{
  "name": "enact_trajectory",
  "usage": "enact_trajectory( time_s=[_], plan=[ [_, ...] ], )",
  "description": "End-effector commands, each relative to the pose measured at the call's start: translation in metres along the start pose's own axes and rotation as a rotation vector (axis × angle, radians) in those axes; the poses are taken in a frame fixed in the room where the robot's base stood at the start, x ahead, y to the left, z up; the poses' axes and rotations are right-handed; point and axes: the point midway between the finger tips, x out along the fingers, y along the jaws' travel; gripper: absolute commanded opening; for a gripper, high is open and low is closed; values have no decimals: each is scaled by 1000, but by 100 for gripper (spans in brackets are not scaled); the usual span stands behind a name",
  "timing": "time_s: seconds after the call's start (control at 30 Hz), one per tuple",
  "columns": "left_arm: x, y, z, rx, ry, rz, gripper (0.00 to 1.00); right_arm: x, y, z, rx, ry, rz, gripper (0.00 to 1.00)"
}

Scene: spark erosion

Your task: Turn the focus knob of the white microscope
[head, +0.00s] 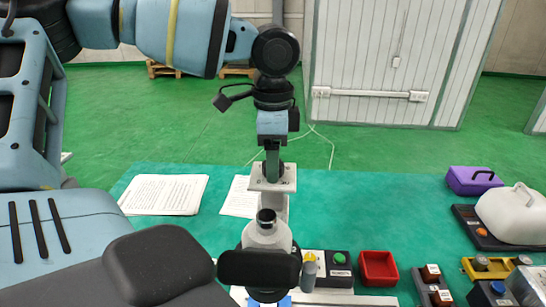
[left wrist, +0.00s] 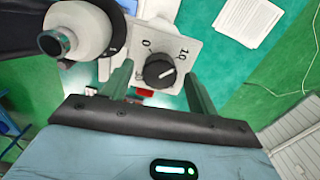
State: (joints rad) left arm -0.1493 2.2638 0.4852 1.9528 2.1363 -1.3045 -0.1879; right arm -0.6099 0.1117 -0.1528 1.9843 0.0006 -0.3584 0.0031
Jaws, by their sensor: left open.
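The white microscope (head: 268,236) stands on the green table, its eyepiece toward me. In the left wrist view its white body (left wrist: 88,28) is at upper left. The black focus knob (left wrist: 160,70) sits on a white plate with a printed scale that shows 0 and 10. In the head view the knob is mostly hidden behind my gripper. My left gripper (left wrist: 158,76) is open, with one green finger on each side of the knob in the left wrist view. I cannot tell whether the fingers touch it. My left gripper (head: 272,160) also shows above the microscope in the head view. My right gripper is not in view.
Papers (head: 163,194) lie on the table at left. A purple case (head: 472,180) and a white cover (head: 515,215) stand at far right. The table's middle right is clear.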

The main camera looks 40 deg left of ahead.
Motion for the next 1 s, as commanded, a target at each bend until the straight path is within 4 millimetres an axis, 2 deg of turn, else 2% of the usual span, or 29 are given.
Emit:
enact_trajectory(
  time_s=[0.3,0.5,1.0],
  plan=[
    [-48,0,0,-1,3,-4,59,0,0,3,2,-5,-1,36],
    [-70,0,0,0,1,-3,59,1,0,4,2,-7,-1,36],
    [-75,0,0,0,1,-1,59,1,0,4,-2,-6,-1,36]
  ],
)
